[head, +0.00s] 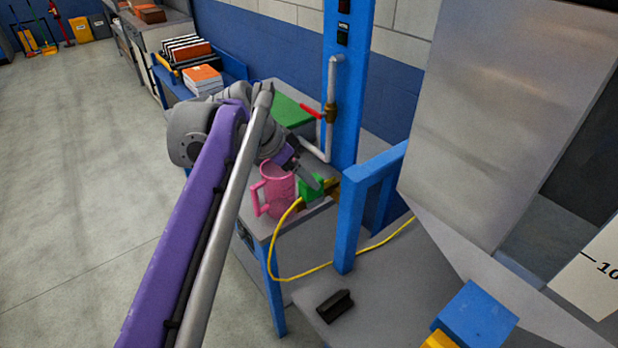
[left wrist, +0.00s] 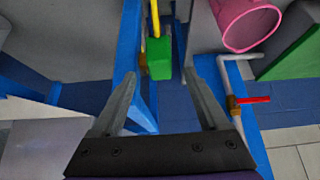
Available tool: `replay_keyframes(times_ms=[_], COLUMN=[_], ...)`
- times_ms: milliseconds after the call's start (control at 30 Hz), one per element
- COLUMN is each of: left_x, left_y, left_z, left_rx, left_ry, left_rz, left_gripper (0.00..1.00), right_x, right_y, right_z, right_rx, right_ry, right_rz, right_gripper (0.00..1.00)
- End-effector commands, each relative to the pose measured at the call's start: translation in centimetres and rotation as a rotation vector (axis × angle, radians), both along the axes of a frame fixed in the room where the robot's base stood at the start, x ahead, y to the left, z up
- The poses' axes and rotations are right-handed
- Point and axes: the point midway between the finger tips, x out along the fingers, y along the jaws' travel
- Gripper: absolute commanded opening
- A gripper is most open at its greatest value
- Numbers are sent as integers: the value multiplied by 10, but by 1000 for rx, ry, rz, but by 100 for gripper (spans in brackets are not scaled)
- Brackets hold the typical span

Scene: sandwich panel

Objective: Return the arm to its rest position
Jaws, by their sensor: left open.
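My left arm, purple and grey, reaches in from the bottom left of the head view. My left gripper (head: 318,182) is by the green connector (head: 311,188), partly hiding it. In the left wrist view my left gripper (left wrist: 165,72) has its fingers spread wide. The green connector (left wrist: 158,58) with its yellow cable shows beyond and between the fingertips; whether a finger touches it I cannot tell. My right gripper is not in view.
A pink mug (head: 276,190) stands close beside the gripper on the grey bench. A blue post (head: 347,90) carries a pipe with a red valve handle (head: 311,111). The yellow cable (head: 300,275) loops off the bench. A black block (head: 335,306) lies in front. Open floor is left.

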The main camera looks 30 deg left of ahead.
Motion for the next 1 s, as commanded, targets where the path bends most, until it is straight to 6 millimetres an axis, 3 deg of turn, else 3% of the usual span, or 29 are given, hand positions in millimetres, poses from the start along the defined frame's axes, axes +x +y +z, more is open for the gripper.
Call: replay_keyframes(times_ms=[100, 300, 633, 767, 900, 1000], left_x=[-12, -26, -32, -52, -97, -132], left_y=[6, 11, 5, -26, -71, -94], left_z=[22, 44, 44, 13, -47, -89], left_rx=[-1, 0, -2, -4, 9, 20], left_ry=[-1, 0, 10, 64, 122, 130], left_rz=[3, 1, 6, 59, 171, 252], left_gripper=[77, 77, 77, 77, 77, 77], right_x=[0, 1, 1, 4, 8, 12], right_y=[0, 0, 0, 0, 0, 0], right_z=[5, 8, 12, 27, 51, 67], right_rx=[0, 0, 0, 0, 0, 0], right_ry=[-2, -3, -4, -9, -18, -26], right_rz=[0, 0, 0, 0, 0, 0], right_gripper=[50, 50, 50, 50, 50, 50])
